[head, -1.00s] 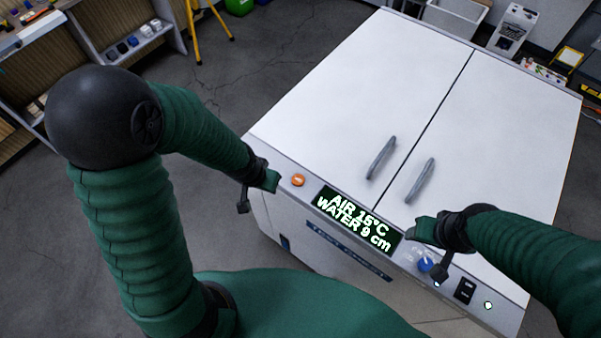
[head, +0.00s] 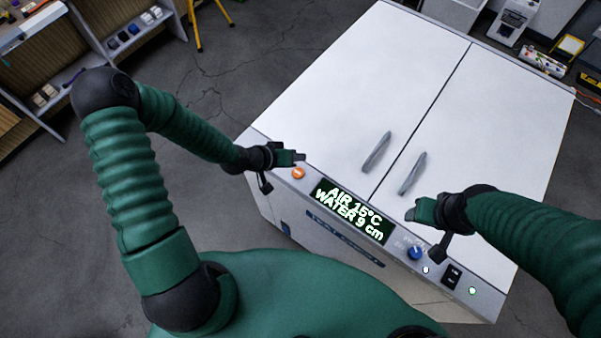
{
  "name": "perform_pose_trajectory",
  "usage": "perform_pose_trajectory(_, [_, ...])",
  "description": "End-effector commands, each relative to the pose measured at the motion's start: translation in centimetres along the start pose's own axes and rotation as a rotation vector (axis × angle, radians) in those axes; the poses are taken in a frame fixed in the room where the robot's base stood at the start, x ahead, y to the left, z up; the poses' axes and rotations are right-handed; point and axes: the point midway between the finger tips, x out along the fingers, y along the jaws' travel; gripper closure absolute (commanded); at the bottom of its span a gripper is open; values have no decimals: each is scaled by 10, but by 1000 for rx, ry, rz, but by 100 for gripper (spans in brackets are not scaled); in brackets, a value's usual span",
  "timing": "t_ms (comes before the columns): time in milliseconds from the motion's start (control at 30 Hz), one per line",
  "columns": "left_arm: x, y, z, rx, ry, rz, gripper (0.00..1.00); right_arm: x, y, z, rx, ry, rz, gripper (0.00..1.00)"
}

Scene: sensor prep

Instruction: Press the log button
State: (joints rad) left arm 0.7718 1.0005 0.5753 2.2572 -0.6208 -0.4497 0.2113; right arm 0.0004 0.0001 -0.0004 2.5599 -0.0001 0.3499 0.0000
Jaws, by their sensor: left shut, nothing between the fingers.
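An orange round button (head: 298,173) sits at the left end of the cabinet's front control panel; I cannot read a label that marks it as the log button. My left gripper (head: 297,157) is shut and empty, with its fingertips just behind the orange button in the picture; I see no clear contact. My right gripper (head: 412,213) is over the cabinet top near the right end of the display; whether its fingers are open is too small to tell.
A lit display (head: 352,212) reads AIR 15°C, WATER 9 cm. Right of it are a blue knob (head: 415,253), a small white light (head: 426,270), a black switch (head: 452,276) and a pale green light (head: 472,291). Two grey handles (head: 376,152) (head: 412,174) stand up from the white cabinet top (head: 340,90).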

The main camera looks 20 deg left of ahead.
Motion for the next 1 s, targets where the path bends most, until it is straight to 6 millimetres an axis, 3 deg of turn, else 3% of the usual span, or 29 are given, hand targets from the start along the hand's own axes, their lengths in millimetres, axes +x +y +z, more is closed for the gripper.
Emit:
perform_pose_trajectory(33, [9, -8, 7, -1, 0, 0, 100, 13, 0, 3, 0, 0, 0, 43])
perform_pose_trajectory(300, [39, -28, 28, -1, -1, -2, 100, 52, 0, 12, -1, 0, 0, 43])
perform_pose_trajectory(500, [51, -35, 37, 0, -1, -3, 100, 63, 0, 15, -1, 0, 0, 43])
perform_pose_trajectory(1000, [50, -37, 37, -1, -1, -2, 100, 62, 0, 15, -1, 0, 0, 43])
